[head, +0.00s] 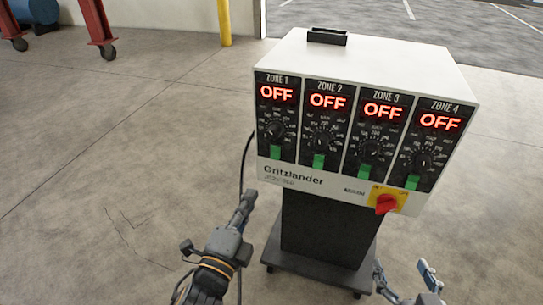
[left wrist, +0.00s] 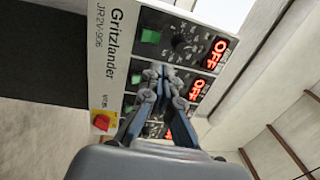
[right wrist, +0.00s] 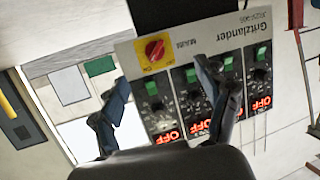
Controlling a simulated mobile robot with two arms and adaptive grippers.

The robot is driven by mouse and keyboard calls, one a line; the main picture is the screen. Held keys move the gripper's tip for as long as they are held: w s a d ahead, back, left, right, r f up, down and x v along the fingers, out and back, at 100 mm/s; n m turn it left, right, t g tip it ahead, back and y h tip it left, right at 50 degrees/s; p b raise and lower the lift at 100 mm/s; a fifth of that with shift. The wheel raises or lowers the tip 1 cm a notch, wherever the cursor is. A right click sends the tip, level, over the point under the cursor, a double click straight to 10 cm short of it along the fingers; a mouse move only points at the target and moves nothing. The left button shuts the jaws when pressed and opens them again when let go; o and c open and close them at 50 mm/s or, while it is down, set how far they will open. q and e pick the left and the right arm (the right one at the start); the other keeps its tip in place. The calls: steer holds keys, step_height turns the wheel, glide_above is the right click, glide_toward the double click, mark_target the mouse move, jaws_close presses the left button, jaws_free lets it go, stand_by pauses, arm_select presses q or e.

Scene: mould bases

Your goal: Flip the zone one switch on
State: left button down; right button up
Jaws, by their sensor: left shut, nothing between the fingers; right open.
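The control box (head: 365,45) has several zone panels, all with red OFF displays. The zone 1 panel is leftmost in the head view, with its OFF display (head: 276,93) above a black dial and a green switch (head: 275,152). That switch also shows in the left wrist view (left wrist: 150,36) and the right wrist view (right wrist: 260,53). My left gripper (head: 249,194) is shut and empty, below and left of the zone 1 switch and apart from it. In the left wrist view its fingertips (left wrist: 161,84) overlap the panels. My right gripper (head: 404,272) is open and empty, low right of the box.
A red main knob on a yellow plate (head: 386,201) sits at the box's lower right. The box stands on a dark wheeled pedestal (head: 318,230). A cable hangs at its left. A yellow post (head: 224,22) and red wheeled frame (head: 97,22) are behind. Floor at left is clear.

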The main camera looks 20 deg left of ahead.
arm_select(q)
steer(key=shift+w, duration=0.1)
glide_toward(274, 147)
steer(key=w, duration=0.2)
steer(key=w+b, duration=0.1)
steer(key=w, duration=0.1)
steer(key=w+b, duration=0.1)
steer(key=w, duration=0.1)
steer(key=shift+w+d+r, duration=0.1)
steer(key=shift+r, duration=0.25)
steer(key=shift+w+r, duration=0.1)
steer(key=shift+w, duration=0.3)
arm_select(e)
step_height(274, 147, up, 10)
steer(key=w+a+t+y, duration=0.1)
steer(key=t+y, duration=0.1)
steer(key=t, duration=0.4)
steer(key=shift+a+f, duration=0.25)
steer(key=shift+a, duration=0.1)
steer(key=shift+w, duration=0.1)
